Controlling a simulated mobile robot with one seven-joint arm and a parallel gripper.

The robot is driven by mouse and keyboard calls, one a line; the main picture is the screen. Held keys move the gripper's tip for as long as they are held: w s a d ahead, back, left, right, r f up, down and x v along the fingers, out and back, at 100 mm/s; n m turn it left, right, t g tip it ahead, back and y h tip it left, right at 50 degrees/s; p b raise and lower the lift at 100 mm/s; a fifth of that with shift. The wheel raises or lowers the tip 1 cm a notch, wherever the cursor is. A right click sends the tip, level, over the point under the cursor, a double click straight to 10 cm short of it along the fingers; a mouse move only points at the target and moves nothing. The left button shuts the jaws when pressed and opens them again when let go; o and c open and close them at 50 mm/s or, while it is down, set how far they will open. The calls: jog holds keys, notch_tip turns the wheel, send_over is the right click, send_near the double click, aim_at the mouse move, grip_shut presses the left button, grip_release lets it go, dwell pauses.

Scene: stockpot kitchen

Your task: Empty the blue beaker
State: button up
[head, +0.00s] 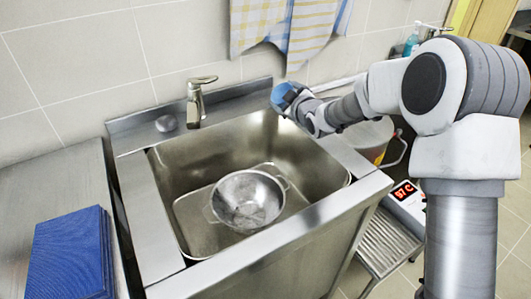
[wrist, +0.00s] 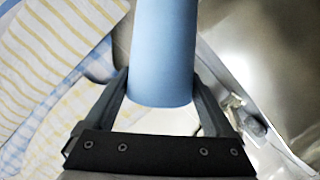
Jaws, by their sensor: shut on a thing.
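The blue beaker (head: 282,94) is in my gripper (head: 293,101), up above the back right corner of the sink (head: 160,205). In the wrist view the blue beaker (wrist: 162,50) lies between the two fingers of my gripper (wrist: 163,92), which are shut on it. It runs up out of the top of that picture. Its mouth and contents are hidden, and I cannot tell how far it is tilted. A metal strainer (head: 247,201) with side handles sits in the sink basin.
A tap (head: 197,100) stands at the sink's back edge. Towels (head: 290,25) hang on the wall behind. A white bucket (head: 370,140) and a device with a red display (head: 405,193) are right of the sink. A blue block (head: 70,255) lies on the left counter.

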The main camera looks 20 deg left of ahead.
aim_at(279, 105)
jog(key=shift+s+a+r+n+b, duration=0.2)
jog(key=shift+s+n+b, duration=0.05)
jog(key=shift+n+b, duration=0.3)
jog(key=shift+f+n+t+b, duration=0.3)
jog(key=shift+f+b, duration=0.1)
jog(key=shift+b, duration=0.2)
jog(key=shift+s+a+f+n+t+b, duration=0.2)
jog(key=shift+f+n+t+b, duration=0.15)
jog(key=shift+f+n+b, duration=0.4)
jog(key=shift+s+a+f+n+t+b, duration=0.15)
jog(key=shift+f+n+t+b, duration=0.25)
jog(key=shift+n+b, duration=0.5)
jog(key=shift+s+a+f+n, duration=0.3)
jog(key=shift+s+n, duration=0.1)
jog(key=shift+n, duration=0.2)
jog(key=shift+s+a+f, duration=0.15)
jog(key=shift+s+f, duration=0.1)
jog(key=n+b, duration=0.1)
jog(key=b, duration=0.2)
jog(key=f+n+t+b, duration=0.1)
jog(key=b, duration=0.2)
jog(key=shift+s+a+f, duration=0.15)
jog(key=shift+a+f, duration=0.1)
jog(key=shift+a, duration=0.05)
jog(key=shift+f+n+b, duration=0.3)
jog(key=shift+n+b, duration=0.1)
jog(key=shift+b, duration=0.25)
jog(key=shift+f+y, duration=0.1)
jog(key=shift+y, duration=0.2)
